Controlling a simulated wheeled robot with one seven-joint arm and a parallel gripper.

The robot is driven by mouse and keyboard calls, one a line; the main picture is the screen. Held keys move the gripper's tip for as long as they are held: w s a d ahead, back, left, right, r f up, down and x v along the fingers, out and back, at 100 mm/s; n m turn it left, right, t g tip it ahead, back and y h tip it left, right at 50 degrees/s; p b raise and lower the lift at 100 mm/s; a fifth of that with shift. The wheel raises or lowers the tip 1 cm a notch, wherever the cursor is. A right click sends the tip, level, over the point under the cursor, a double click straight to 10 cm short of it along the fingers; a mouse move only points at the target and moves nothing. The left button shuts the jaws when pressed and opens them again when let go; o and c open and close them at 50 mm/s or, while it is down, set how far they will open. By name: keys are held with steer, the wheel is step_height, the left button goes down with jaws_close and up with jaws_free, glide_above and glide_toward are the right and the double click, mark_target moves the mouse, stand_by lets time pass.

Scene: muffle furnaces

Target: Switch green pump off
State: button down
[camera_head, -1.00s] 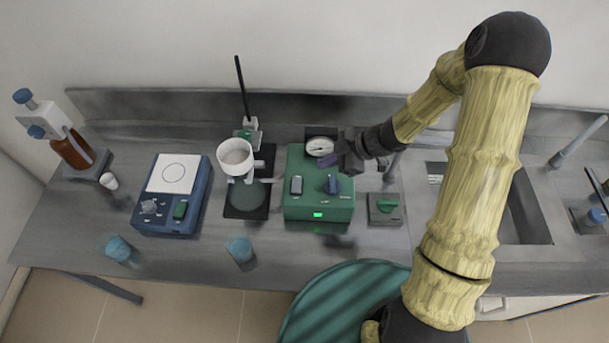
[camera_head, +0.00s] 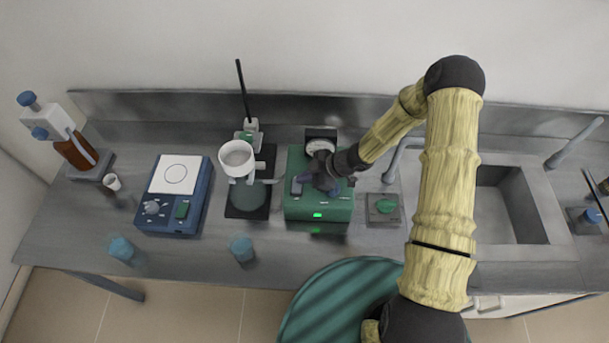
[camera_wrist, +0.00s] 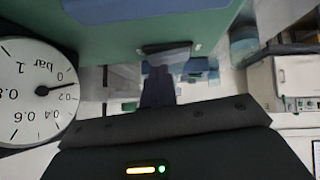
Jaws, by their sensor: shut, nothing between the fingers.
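The green pump (camera_head: 337,208) is a green box on the steel bench, with a lit green lamp (camera_head: 318,215) on its front edge. My gripper (camera_head: 309,183) is shut and empty, over the top of the pump at its grey rocker switch (camera_head: 296,186). I cannot tell whether the fingertips touch the switch. The blue knob (camera_head: 334,190) is partly hidden by my gripper. The pressure gauge (camera_head: 320,145) stands behind; in the wrist view the gauge dial (camera_wrist: 35,95) reads near 0 to 0.2 bar. The wrist view also shows the shut fingers (camera_wrist: 158,85).
A small box with a green knob (camera_head: 383,208) stands right of the pump. Left are a filter funnel (camera_head: 236,157) on a stand and a blue stirrer (camera_head: 172,212). A sink (camera_head: 510,205) lies right.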

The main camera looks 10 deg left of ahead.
steer(key=shift+f, duration=0.1)
steer(key=shift+f+b, duration=0.25)
steer(key=shift+b, duration=0.1)
steer(key=shift+w+d, duration=0.1)
steer(key=shift+w, duration=0.05)
steer(key=shift+s+b, duration=0.3)
steer(key=shift+s, duration=0.1)
steer(key=shift+s+r, duration=0.1)
steer(key=shift+s, duration=0.45)
steer(key=shift+w+r, duration=0.1)
steer(key=shift+r, duration=0.1)
